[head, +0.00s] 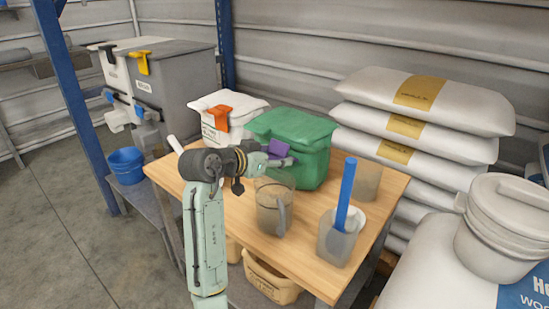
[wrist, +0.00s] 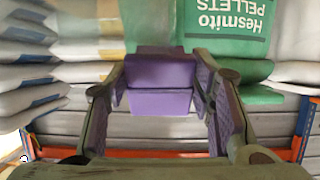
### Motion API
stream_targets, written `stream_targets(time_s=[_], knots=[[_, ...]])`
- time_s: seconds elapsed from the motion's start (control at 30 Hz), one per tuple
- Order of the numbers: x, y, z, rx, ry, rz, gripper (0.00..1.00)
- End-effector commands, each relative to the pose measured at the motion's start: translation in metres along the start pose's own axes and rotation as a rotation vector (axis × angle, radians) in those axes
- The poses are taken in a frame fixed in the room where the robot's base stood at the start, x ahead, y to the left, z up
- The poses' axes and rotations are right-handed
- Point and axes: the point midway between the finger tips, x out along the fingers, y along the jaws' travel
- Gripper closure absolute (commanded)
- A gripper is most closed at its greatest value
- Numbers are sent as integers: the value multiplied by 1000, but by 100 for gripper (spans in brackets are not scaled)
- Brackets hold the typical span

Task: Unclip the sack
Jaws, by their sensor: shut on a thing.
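The green sack (head: 300,130) stands folded over at the top on the wooden table, behind the glass-like jug. A purple clip (head: 278,147) is at its front left upper edge. My gripper (head: 283,161) reaches it from the left. In the wrist view my gripper (wrist: 160,80) has its two fingers on either side of the purple clip (wrist: 160,100), shut on it. The green sack (wrist: 230,30) shows behind, with its lettering upside down. I cannot tell whether the clip still grips the sack's fold.
A clear jug (head: 272,205) stands close below my gripper. A white sack with an orange clip (head: 220,112) is left of the green sack. A container with a blue scoop (head: 338,235) and another clear cup (head: 367,182) stand to the right. White sacks (head: 420,125) are stacked behind.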

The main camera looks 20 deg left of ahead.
Motion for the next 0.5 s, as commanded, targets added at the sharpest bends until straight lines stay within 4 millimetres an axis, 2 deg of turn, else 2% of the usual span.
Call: stream_targets(time_s=[0.2,0.5], knots=[[2,1,12,0,92,2,100],[1,0,12,-3,104,2,100]])
